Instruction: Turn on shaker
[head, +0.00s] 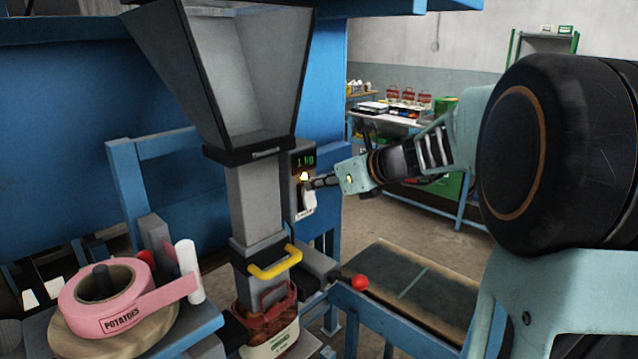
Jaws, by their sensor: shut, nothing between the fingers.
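The shaker is part of a filling machine with a grey hopper (240,80) above a square grey chute (256,198). Below the display is a small glowing orange-white light or button, with a pale labelled plate (308,200) lower down. My gripper (312,183) is shut and empty. It comes from the right and its tips are at the front of the control box, beside the glowing spot. I cannot tell whether they touch it.
A yellow handle (275,263) crosses the chute's lower end, above a red mesh sack (268,320). A red knob (360,283) stands by a dark conveyor (420,290). Pink tape marked POTATOES (110,300) sits at lower left. A blue frame (60,130) stands behind.

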